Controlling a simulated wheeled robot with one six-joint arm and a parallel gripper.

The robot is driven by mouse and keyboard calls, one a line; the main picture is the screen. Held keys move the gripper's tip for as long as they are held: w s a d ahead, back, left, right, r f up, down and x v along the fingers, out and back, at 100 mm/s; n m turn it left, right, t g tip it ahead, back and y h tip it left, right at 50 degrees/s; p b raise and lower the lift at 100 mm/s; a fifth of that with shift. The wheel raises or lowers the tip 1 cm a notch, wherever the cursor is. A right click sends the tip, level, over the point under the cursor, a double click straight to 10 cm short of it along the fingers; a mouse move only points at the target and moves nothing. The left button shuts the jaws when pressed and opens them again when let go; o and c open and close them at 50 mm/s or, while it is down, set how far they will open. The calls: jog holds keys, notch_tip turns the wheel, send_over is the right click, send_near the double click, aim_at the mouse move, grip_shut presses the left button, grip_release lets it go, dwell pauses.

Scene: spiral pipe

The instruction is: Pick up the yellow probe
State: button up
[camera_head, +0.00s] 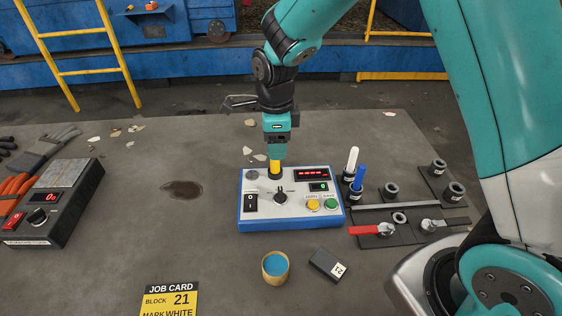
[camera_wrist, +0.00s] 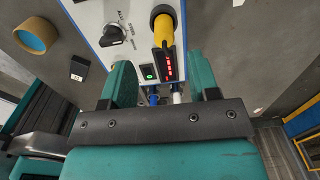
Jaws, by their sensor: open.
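The yellow probe (camera_head: 275,167) stands upright at the back of the blue-edged white control box (camera_head: 262,216), left of its red display. In the wrist view the probe (camera_wrist: 162,28) shows beyond and between my two teal fingers, with a dark ring at its far end. My gripper (camera_head: 275,156) points down over the probe. Its fingers, also in the wrist view (camera_wrist: 165,84), are apart with nothing clamped between them. In the head view the fingers hide the probe's upper part. I cannot tell whether they touch it.
A blue and a white marker (camera_head: 357,178) stand right of the box. A cup with blue inside (camera_head: 275,267) and a small black block (camera_head: 327,264) lie in front. A red-handled valve plate (camera_head: 378,235) is at right, a black meter (camera_head: 58,205) at left.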

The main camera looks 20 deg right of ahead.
aim_at(276, 172)
jog(key=shift+w+f+p, duration=0.1)
jog(key=shift+f+p, duration=0.95)
jog(key=shift+f, duration=2.4)
jog(key=c, duration=1)
jog(key=shift+r, duration=0.1)
